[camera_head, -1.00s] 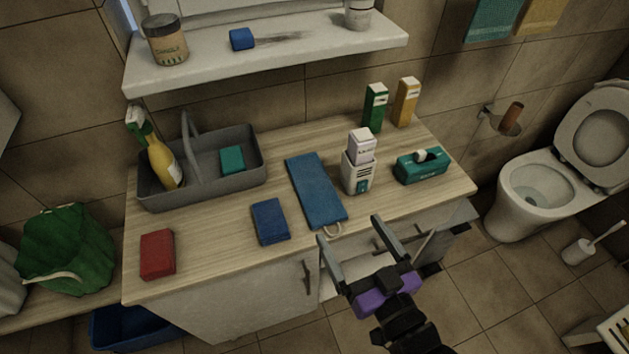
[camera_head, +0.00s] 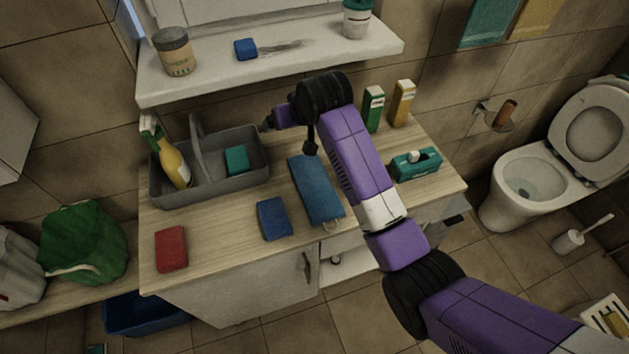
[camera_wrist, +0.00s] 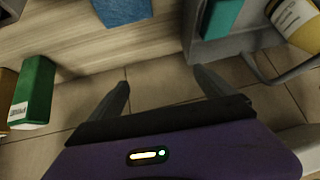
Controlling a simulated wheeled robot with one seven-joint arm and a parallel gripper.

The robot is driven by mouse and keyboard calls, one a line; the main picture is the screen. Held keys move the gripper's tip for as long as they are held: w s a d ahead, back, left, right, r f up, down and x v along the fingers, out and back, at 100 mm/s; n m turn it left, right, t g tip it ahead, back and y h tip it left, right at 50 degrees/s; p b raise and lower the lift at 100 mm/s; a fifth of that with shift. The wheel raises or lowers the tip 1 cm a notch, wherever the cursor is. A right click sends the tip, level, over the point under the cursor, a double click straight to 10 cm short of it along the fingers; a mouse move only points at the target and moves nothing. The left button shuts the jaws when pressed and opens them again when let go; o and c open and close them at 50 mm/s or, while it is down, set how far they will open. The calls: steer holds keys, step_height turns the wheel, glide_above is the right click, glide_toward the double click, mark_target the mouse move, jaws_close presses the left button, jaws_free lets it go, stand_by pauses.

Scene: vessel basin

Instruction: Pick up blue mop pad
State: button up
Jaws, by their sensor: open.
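The blue mop pad (camera_head: 315,188) is a long flat blue cloth with a pale loop at its front end. A blue patch, likely the pad's end (camera_wrist: 122,9), shows at the top of the wrist view. My gripper (camera_wrist: 160,92) is open, with tiled wall between its spread fingers and nothing held. In the head view my gripper (camera_head: 267,123) is above the back of the counter, near the caddy, apart from the pad and mostly hidden by my wrist.
A grey caddy (camera_head: 215,187) holds a yellow bottle and a teal sponge (camera_wrist: 221,17). Blue (camera_head: 273,218) and red (camera_head: 171,249) sponges lie in front. A green box (camera_wrist: 35,90) stands at the back. The white shelf (camera_head: 290,62) overhangs the counter.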

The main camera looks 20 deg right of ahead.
steer(key=s+d+g, duration=0.1)
steer(key=s+g, duration=0.1)
steer(key=g, duration=0.6)
glide_above(314, 184)
steer(key=shift+m+h, duration=0.3)
steer(key=shift+h, duration=0.1)
step_height(314, 184, down, 4)
steer(key=shift+f, duration=0.15)
steer(key=shift+f+p, duration=0.9)
steer(key=shift+f, duration=2.9)
steer(key=c, duration=1.1)
steer(key=shift+c, duration=0.2)
steer(key=shift+r, duration=0.15)
